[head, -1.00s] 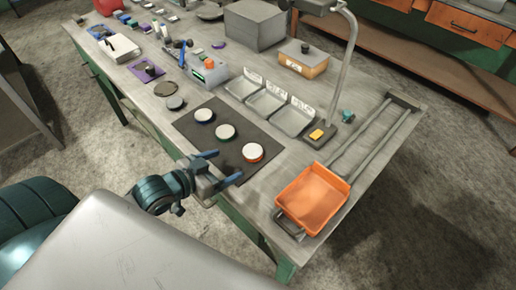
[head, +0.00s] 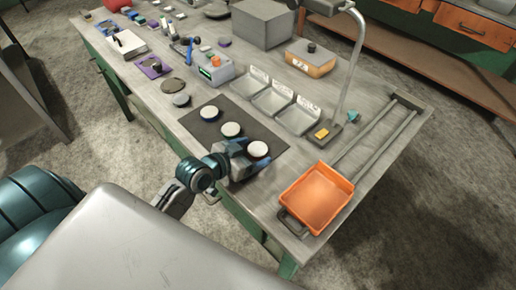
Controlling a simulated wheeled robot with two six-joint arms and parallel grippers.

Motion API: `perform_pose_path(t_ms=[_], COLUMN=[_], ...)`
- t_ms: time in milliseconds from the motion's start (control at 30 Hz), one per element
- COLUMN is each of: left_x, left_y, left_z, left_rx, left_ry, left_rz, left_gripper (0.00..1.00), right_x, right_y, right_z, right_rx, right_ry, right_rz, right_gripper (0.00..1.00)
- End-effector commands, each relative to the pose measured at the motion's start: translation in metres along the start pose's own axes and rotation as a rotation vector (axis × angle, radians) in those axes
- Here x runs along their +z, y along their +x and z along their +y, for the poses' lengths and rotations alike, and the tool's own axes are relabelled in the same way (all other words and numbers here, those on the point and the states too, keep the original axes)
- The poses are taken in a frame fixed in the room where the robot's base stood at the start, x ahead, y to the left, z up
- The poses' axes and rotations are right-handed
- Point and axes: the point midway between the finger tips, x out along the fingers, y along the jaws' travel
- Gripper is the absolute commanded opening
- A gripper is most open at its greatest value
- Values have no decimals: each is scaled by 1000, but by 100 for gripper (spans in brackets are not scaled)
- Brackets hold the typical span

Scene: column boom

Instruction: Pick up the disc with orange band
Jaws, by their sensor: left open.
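Three white-topped discs lie in a diagonal row on a dark mat (head: 273,137). The disc with the orange band (head: 259,149) is the nearest one, at the right end of the row; its band is barely visible now. The disc with the green band (head: 231,130) is in the middle and the disc with the blue band (head: 208,113) is farthest. My left gripper (head: 253,154) is open, with its blue fingers at the near side of the orange-banded disc, seemingly one to each side. I cannot tell whether they touch it. My right gripper is out of view.
An orange tray (head: 290,208) stands at the table's near right corner, beside two rails (head: 375,140). Grey bins (head: 272,102) and a lamp post (head: 348,85) stand behind the mat. A grey disc (head: 181,100) lies left of the mat.

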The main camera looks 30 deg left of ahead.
Motion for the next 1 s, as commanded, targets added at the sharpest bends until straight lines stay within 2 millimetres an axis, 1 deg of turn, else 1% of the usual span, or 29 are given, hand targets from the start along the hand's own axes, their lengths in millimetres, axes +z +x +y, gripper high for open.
perform_pose_path(t_ms=[167, 267, 400, 467, 500, 767, 867, 1000], left_x=[0, 0, 0, 0, 0, -2, -6, -17], left_y=[0, 0, 0, 0, 0, -1, -2, -7], left_z=[0, 0, 0, 0, 0, 0, 0, 0], left_rx=[0, 0, 0, 0, 0, 0, 0, 0], left_ry=[1, 1, 1, 1, 1, 2, 3, 5], left_rz=[-1, -1, -1, -1, 2, 2, 2, 3], left_gripper=[80, 62, 35, 23, 20, 20, 20, 20], right_x=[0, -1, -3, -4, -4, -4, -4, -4], right_y=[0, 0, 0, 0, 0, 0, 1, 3], right_z=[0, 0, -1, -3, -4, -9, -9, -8], right_rx=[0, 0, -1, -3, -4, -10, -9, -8], right_ry=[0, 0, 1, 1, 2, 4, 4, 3], right_rz=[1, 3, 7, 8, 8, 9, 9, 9], right_gripper=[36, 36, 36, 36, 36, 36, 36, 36])
